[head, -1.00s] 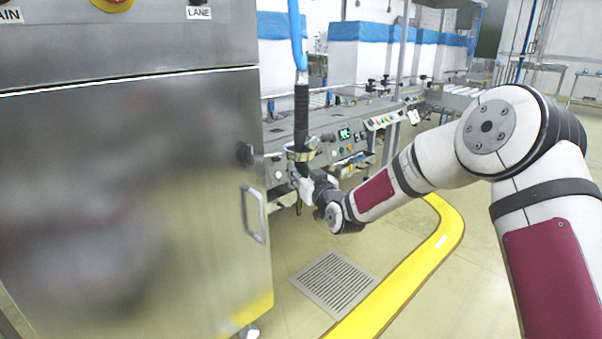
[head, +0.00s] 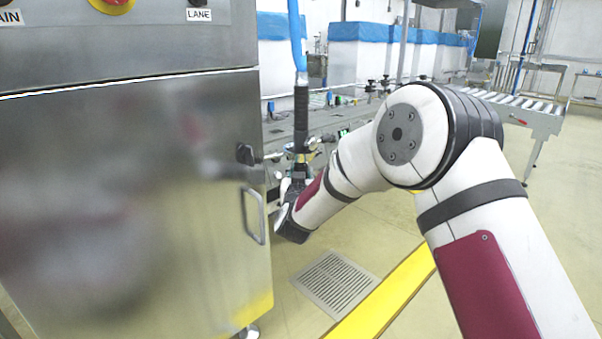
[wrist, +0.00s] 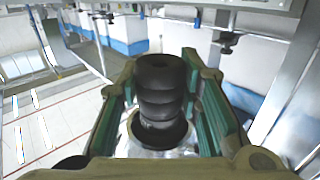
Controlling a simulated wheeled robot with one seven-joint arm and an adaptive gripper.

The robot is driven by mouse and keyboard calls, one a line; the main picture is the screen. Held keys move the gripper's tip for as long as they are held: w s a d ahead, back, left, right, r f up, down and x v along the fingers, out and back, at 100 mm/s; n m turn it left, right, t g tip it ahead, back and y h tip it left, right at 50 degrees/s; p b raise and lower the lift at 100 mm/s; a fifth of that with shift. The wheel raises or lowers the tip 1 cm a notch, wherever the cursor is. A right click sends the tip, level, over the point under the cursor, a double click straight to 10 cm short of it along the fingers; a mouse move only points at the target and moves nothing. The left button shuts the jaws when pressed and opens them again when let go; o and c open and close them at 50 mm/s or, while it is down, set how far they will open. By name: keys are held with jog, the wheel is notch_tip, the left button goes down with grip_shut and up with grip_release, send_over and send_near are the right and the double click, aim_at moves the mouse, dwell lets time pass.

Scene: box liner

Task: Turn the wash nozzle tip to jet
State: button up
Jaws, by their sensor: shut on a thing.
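The wash nozzle (head: 301,118) hangs upright beside the steel cabinet, on a blue hose (head: 298,40). Its grip is black, and a holder with a metal arm (head: 303,156) surrounds it lower down. My gripper (head: 296,186) is at its lower end, partly hidden by my own wrist. In the wrist view the black ribbed nozzle tip (wrist: 160,92) stands between the green finger pads of my gripper (wrist: 162,110), which is shut on it. I see no readable jet mark, so the tip's setting cannot be told.
The steel cabinet (head: 120,200) with a door handle (head: 253,215) and a black knob (head: 245,154) stands close on the left. A floor grate (head: 335,282) and yellow floor strip (head: 385,295) lie below. A roller conveyor (head: 530,112) is at the back right.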

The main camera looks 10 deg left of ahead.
jog(key=shift+m+h+p, duration=0.65)
jog(key=shift+m+h, duration=0.45)
jog(key=shift+h, duration=0.7)
jog(key=o, duration=1.2)
jog(key=shift+s, duration=0.1)
jog(key=s, duration=0.5)
jog(key=s+a, duration=0.1)
jog(key=s, duration=0.1)
jog(key=shift+s, duration=0.15)
